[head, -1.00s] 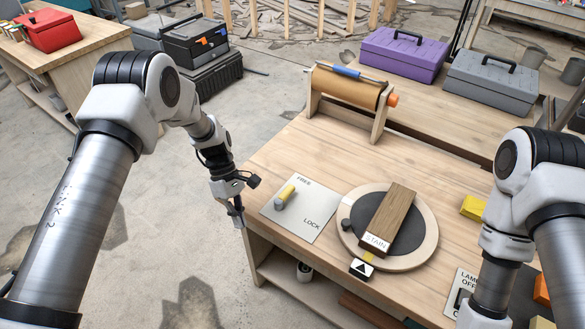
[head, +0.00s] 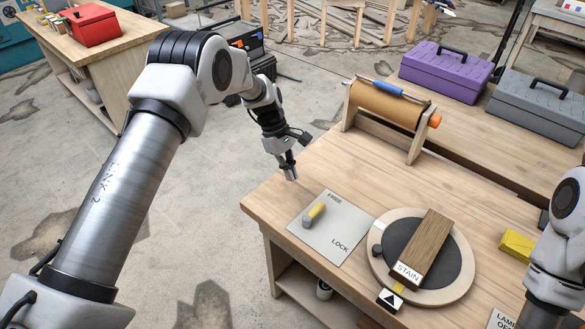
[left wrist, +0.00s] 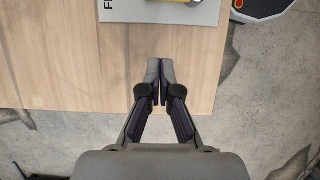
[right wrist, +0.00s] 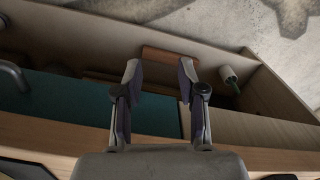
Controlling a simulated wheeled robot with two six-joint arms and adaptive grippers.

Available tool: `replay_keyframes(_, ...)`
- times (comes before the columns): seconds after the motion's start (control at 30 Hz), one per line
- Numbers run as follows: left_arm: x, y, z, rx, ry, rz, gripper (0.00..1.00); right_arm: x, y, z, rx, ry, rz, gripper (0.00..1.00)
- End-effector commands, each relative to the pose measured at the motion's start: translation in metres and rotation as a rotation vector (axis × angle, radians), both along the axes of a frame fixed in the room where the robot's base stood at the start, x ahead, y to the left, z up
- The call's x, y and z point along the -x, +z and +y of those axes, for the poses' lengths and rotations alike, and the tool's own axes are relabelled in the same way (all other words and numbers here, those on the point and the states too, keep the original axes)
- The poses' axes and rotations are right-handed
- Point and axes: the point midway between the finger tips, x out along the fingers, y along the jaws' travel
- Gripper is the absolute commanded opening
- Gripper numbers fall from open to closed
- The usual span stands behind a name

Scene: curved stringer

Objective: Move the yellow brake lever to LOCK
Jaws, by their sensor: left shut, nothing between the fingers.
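The yellow brake lever (head: 317,210) sits on a pale plate (head: 322,238) near the bench's left edge. Its yellow handle points up and right from a grey pivot, towards the printed FREE (head: 334,198); LOCK (head: 340,246) is printed lower right. My left gripper (head: 292,176) is shut and empty, behind and left of the plate, apart from the lever. In the left wrist view its closed tips (left wrist: 160,66) are over bare wood, with the plate (left wrist: 150,12) and a sliver of yellow at the top edge. My right gripper (right wrist: 160,74) is open and empty in the right wrist view.
A round turntable (head: 378,270) with a wooden block marked STAIN (head: 424,246) stands right of the plate. A roller on a wooden stand (head: 390,108) is behind. Below my right gripper are shelf spaces with a brown block (right wrist: 170,58).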

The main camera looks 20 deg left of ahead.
Motion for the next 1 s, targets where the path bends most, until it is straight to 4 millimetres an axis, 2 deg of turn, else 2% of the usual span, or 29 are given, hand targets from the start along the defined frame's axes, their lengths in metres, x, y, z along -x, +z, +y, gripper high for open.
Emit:
replay_keyframes(0.2,0.007,-0.043,-0.017,0.0,-0.001,0.004,0.0,0.0,0.016,0.0,0.0,0.0,0.0,0.4)
replay_keyframes(0.3,0.01,-0.057,-0.027,0.0,-0.002,0.003,0.0,0.0,0.024,0.0,0.0,0.0,0.0,0.4)
replay_keyframes(0.4,0.017,-0.054,-0.044,0.0,-0.003,0.001,0.0,0.0,0.033,0.0,0.0,0.0,0.0,0.4)
replay_keyframes(0.53,0.021,-0.057,-0.057,0.0,-0.001,0.001,0.0,0.0,0.038,0.0,0.0,0.0,0.0,0.4)
replay_keyframes(1.0,0.022,-0.059,-0.057,0.0,0.001,0.0,0.0,0.0,0.038,0.0,0.0,0.0,0.0,0.4)
